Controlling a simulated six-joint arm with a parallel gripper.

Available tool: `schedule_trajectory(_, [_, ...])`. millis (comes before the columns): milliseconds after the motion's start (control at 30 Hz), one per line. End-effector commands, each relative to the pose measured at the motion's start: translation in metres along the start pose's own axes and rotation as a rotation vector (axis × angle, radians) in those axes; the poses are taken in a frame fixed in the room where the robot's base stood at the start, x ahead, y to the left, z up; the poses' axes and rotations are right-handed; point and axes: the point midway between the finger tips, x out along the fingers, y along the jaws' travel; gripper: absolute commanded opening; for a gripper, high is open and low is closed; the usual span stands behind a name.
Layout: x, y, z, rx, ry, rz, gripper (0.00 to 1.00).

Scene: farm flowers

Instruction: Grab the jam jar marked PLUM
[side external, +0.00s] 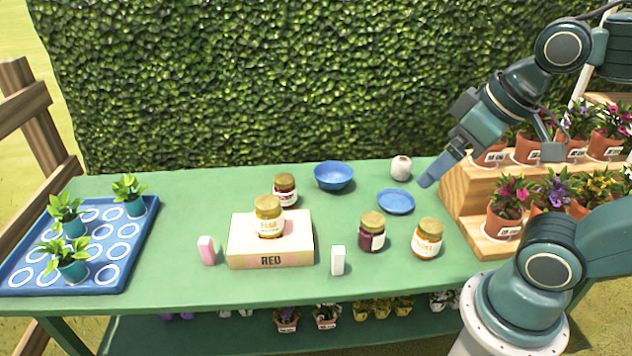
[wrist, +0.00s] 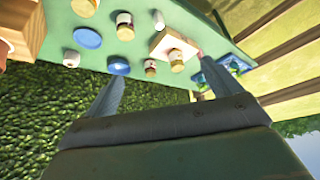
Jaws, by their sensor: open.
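Several jam jars with gold lids stand on the green table. A dark purple jar (side external: 372,232) is right of the box, its label turned partly away and unreadable; it shows in the wrist view (wrist: 125,27). An orange jar (side external: 427,238) stands right of it. A dark red jar (side external: 285,190) stands behind the box. A yellow-orange jar (side external: 269,217) sits on top of the box. I cannot read PLUM on any label. My gripper (side external: 430,178) is open and empty, above the table's back right, near the blue plate and apart from every jar. Its fingers show in the wrist view (wrist: 157,65).
A box marked RED (side external: 238,249) sits mid-table. A blue bowl (side external: 334,176), blue plate (side external: 396,202) and white pot (side external: 401,168) are behind. A wooden flower stand (side external: 470,200) is right, a plant tray (side external: 40,281) left.

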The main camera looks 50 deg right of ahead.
Motion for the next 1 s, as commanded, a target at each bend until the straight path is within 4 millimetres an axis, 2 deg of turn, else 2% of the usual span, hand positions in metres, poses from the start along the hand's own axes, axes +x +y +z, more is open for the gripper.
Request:
schedule_trajectory(267, [0.001,0.001,-0.001,-0.009,-0.004,0.001,0.9])
schedule_trajectory(467, [0.008,0.004,-0.011,-0.074,-0.031,0.009,0.9])
schedule_trajectory(667, [0.026,0.013,-0.028,-0.214,-0.088,0.015,0.9])
schedule_trajectory(1000, [0.072,0.038,-0.059,-0.503,-0.2,-0.007,0.9])
